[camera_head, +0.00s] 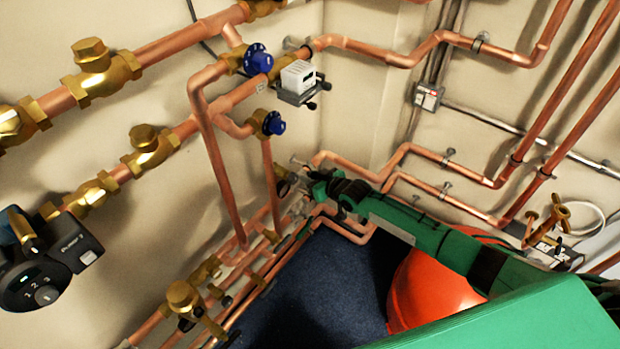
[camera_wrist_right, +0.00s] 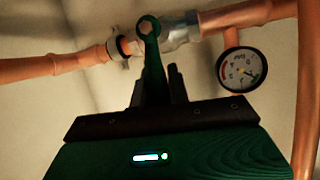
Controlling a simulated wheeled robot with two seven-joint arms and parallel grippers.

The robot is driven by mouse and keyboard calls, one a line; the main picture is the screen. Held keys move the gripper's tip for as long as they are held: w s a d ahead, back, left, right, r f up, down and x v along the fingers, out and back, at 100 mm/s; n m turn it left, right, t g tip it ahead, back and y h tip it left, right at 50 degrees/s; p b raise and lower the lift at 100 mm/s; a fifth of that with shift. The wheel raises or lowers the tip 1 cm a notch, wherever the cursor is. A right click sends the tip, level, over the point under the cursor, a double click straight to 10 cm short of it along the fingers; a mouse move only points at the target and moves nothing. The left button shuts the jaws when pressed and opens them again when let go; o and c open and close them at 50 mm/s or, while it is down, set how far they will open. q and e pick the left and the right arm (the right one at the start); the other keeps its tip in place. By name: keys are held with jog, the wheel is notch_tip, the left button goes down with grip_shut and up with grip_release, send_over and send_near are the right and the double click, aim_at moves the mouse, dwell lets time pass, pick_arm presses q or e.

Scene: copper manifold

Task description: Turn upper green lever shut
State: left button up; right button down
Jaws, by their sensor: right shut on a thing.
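The green lever (camera_wrist_right: 150,42) shows in the right wrist view. Its round end sits on a valve (camera_wrist_right: 180,32) in a copper pipe, and its handle hangs down from there, across the pipe's line. My right gripper (camera_wrist_right: 163,85) is shut on the lower part of the lever. In the head view, my right gripper (camera_head: 314,177) reaches in from the right to the pipes near the wall corner. There the gripper and arm hide the lever, and I cannot make it out. My left gripper is in neither view.
A round pressure gauge (camera_wrist_right: 242,70) hangs right of the valve, close to my right gripper. Copper pipes (camera_head: 470,170) run along both walls. An orange-red rounded object (camera_head: 425,285) stands below my right arm. Blue knobs (camera_head: 258,59) sit on the left-wall pipes.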

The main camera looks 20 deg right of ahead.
jog(key=shift+w+d+r, duration=0.1)
jog(key=shift+w+d, duration=0.05)
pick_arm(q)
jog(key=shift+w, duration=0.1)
pick_arm(e)
jog(key=c, duration=1.3)
grip_release()
jog(key=shift+c, duration=0.2)
